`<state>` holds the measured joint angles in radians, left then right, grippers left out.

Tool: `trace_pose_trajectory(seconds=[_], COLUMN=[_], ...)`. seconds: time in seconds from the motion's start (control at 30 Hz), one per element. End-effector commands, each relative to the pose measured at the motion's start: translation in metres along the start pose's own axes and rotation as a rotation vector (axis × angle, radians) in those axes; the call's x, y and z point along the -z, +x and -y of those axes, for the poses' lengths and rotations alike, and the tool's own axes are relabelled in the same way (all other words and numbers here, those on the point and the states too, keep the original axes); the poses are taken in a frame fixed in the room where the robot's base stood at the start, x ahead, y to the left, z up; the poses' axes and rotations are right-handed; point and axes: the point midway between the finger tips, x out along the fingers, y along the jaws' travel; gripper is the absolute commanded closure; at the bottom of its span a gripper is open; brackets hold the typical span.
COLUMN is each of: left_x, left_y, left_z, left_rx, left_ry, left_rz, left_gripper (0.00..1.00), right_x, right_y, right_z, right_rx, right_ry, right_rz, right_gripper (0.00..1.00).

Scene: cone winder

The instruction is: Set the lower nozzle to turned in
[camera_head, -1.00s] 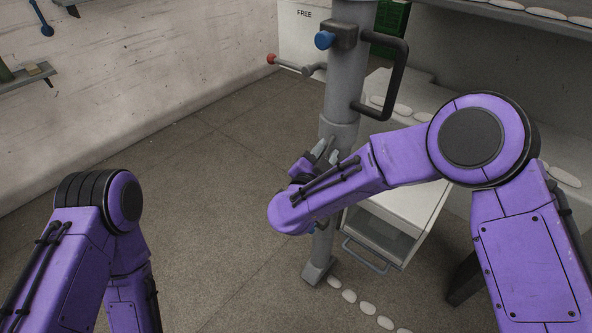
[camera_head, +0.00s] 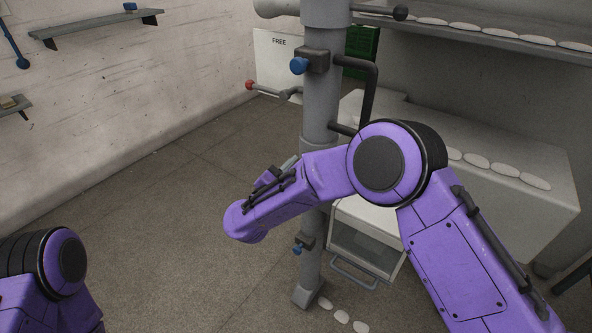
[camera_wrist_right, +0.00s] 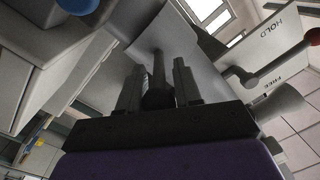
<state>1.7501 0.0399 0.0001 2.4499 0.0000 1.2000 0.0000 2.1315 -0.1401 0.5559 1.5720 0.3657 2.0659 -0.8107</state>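The grey column (camera_head: 322,110) stands upright in the head view. Near its foot is a dark block with a short blue-tipped part, apparently the lower nozzle (camera_head: 298,248); its turn setting is too small to tell. A similar dark block with a blue knob (camera_head: 298,66) sits higher up. My right gripper (camera_head: 284,167) is at mid-height beside the column, above the lower blue part, partly hidden by my wrist. In the right wrist view its fingers (camera_wrist_right: 158,88) are apart. A dark stub shows between them; I cannot tell whether they touch it. My left gripper is outside the view.
A black handle (camera_head: 371,95) is on the column's right. A red-tipped lever (camera_head: 249,85) is by the FREE sign (camera_head: 279,42). A white drawer cabinet (camera_head: 365,235) and a bench with white pads (camera_head: 500,169) stand right. Open floor (camera_head: 170,235) lies left.

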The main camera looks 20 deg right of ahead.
Motion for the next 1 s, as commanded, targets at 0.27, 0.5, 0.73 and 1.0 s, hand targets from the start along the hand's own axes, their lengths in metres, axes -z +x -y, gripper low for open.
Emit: trace_pose_trajectory(seconds=[0.27,0.5,0.73,1.0], left_x=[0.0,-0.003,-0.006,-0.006], left_y=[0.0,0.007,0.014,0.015], left_z=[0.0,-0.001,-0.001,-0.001], left_rx=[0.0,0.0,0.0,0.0], left_ry=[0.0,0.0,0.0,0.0], left_rz=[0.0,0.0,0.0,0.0], left_gripper=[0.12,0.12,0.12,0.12], right_x=[0.001,-0.001,-0.001,0.001], right_y=[0.001,-0.034,-0.086,-0.105], right_z=[0.0,0.0,0.0,0.0], right_rx=[-0.002,0.004,0.003,-0.001], right_ry=[0.001,0.001,0.001,0.002], right_rz=[-0.002,-0.002,-0.002,-0.002], right_gripper=[0.6,0.6,0.6,0.6])
